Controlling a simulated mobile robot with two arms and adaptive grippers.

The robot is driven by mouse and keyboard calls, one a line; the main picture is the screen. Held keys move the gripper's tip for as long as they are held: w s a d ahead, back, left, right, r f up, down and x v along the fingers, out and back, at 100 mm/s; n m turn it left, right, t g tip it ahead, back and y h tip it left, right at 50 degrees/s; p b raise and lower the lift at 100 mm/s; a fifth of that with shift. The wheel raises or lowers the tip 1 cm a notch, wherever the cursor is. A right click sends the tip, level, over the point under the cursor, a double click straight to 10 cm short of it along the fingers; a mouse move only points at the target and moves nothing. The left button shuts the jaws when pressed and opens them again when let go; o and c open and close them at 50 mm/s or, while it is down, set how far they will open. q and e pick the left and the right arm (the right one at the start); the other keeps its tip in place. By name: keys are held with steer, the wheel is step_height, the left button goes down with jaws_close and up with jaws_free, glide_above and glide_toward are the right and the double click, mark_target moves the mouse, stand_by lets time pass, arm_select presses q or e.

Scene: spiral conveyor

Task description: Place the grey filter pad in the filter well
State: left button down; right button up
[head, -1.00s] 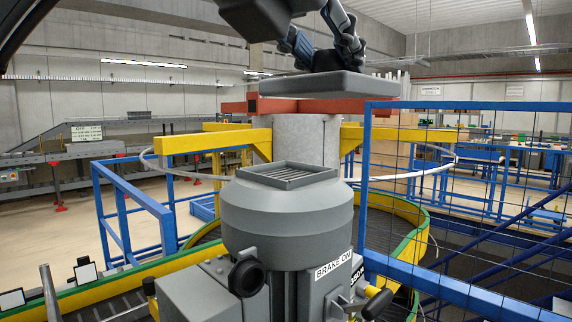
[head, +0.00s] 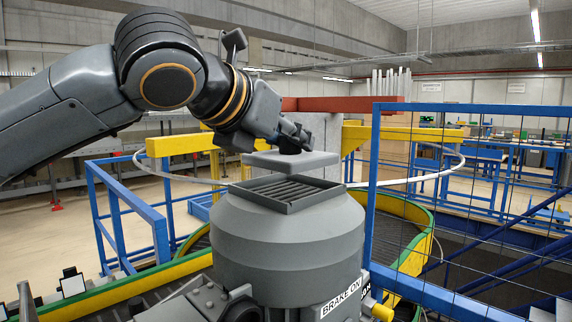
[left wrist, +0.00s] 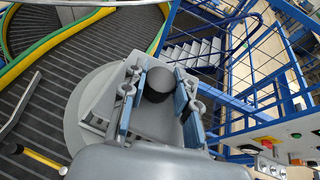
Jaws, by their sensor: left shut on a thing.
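The grey filter pad (head: 290,162) is a flat square plate with a dark knob on top. My left gripper (head: 291,143) is shut on this knob, which shows as a black cylinder (left wrist: 157,84) between the fingers in the left wrist view. The pad hangs nearly level, just above the filter well (head: 338,188). The well is a square dark frame with slats on top of the grey motor housing (head: 285,240). Its slats show in front of the pad in the head view, and the pad looks set toward its far side. My right gripper is not in view.
A blue mesh guard (head: 372,200) stands just right of the housing. A yellow beam (head: 180,145) and a grey column (head: 326,130) stand behind it. The green and yellow conveyor rim (head: 405,265) curves around below. The air above the well's near side is clear.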

arm_select(q)
steer(key=shift+w+f, duration=0.1)
steer(key=shift+f, duration=0.1)
steer(key=shift+w+a+f, duration=0.1)
steer(key=shift+a+f, duration=0.05)
steer(key=shift+f, duration=0.1)
steer(key=f, duration=0.3)
steer(key=shift+w+f, duration=0.25)
steer(key=shift+s, duration=0.1)
steer(key=c, duration=1)
jaws_free()
steer(key=shift+f, duration=0.1)
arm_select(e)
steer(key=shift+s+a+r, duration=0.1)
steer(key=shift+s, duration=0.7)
